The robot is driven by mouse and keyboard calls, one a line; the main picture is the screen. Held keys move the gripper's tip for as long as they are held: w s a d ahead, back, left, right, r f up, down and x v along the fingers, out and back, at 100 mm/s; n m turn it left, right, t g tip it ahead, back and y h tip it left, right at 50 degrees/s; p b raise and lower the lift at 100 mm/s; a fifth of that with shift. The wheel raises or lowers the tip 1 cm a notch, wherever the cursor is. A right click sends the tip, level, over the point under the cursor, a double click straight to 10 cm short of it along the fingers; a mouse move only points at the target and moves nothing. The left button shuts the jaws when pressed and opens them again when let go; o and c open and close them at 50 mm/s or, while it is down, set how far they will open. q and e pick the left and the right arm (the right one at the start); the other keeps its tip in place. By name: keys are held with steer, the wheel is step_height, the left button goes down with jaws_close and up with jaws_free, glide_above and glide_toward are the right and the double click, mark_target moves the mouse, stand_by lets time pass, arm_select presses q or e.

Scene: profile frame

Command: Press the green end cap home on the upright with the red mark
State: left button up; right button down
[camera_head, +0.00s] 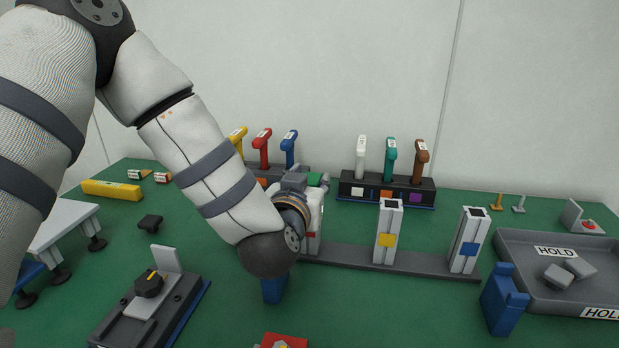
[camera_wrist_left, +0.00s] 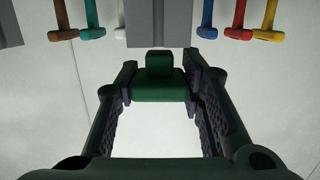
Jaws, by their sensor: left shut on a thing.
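My left gripper (camera_head: 306,180) is shut on the green end cap (camera_head: 318,179), at the top of the leftmost upright. In the left wrist view the cap (camera_wrist_left: 158,89) sits between the two fingers, its narrower stub toward the grey end of an upright (camera_wrist_left: 160,22); I cannot tell whether they touch. The upright with the red mark (camera_head: 315,218) stands on the dark rail and is mostly hidden by my arm; only a little red shows. Uprights with a yellow mark (camera_head: 386,228) and a blue mark (camera_head: 467,245) stand to the right, their tops bare. My right gripper is not in view.
Racks of coloured-handled tools stand behind the rail (camera_head: 405,262), one (camera_head: 345,189) clearly in view. A fixture with a black knob (camera_head: 150,284) stands front left.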

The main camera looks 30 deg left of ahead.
arm_select(q)
steer(key=shift+f, duration=1.25)
steer(key=o, duration=1)
steer(key=shift+c, duration=0.2)
steer(key=v, duration=0.7)
steer(key=shift+s, duration=0.3)
